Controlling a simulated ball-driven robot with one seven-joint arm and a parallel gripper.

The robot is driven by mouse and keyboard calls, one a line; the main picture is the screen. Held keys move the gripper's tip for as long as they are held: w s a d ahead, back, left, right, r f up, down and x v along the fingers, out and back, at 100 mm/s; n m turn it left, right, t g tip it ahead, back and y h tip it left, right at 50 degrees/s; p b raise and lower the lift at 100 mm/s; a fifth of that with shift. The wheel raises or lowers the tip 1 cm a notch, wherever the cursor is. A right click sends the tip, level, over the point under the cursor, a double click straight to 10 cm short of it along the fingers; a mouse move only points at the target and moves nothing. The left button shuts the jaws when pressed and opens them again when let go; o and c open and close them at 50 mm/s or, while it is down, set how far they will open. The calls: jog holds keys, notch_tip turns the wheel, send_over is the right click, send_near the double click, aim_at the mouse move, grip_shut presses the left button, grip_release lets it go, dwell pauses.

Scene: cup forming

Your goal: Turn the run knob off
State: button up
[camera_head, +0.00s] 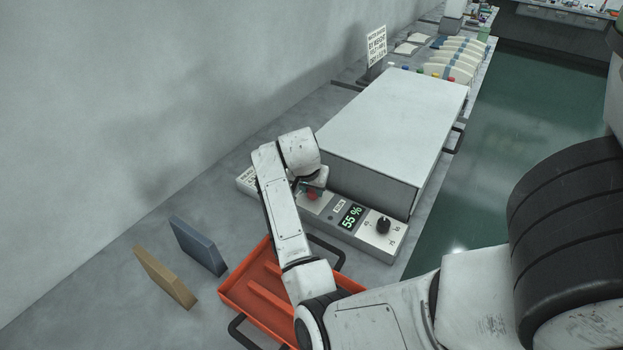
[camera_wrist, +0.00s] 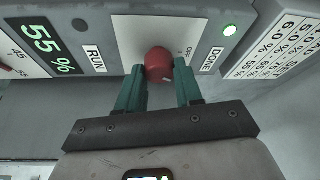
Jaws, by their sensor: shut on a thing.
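The run knob is red and sits on the grey control panel. In the wrist view the run knob (camera_wrist: 159,65) lies between the two green fingers of my gripper (camera_wrist: 160,84), beside the labels RUN, DONE and OFF. My gripper is shut on the knob. In the head view the red knob (camera_head: 312,194) shows only partly beneath the end of my arm. The control panel (camera_head: 330,222) stands in front of a large white box. Its display (camera_wrist: 48,48) reads 55 %.
A black knob (camera_head: 383,225) is at the panel's right end. The large white box (camera_head: 392,125) stands behind the panel. An orange tray (camera_head: 235,290) lies in front, with a blue-grey slab (camera_head: 198,245) and a tan slab (camera_head: 165,276) to its left.

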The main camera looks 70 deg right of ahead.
jog(key=n+p, duration=0.1)
jog(key=n+t+p, duration=0.1)
jog(key=n+p, duration=0.1)
jog(key=shift+s+r+n, duration=0.15)
jog(key=shift+r+n, duration=0.15)
jog(key=shift+f+n+t+p, duration=0.2)
jog(key=shift+n+t+p, duration=0.5)
jog(key=shift+n+p, duration=0.55)
jog(key=shift+y, duration=0.3)
jog(key=o, duration=1)
jog(key=shift+f, duration=0.1)
jog(key=v, duration=1)
jog(key=shift+s+a+r, duration=0.1)
jog(key=shift+r, duration=0.3)
jog(key=shift+s, duration=0.1)
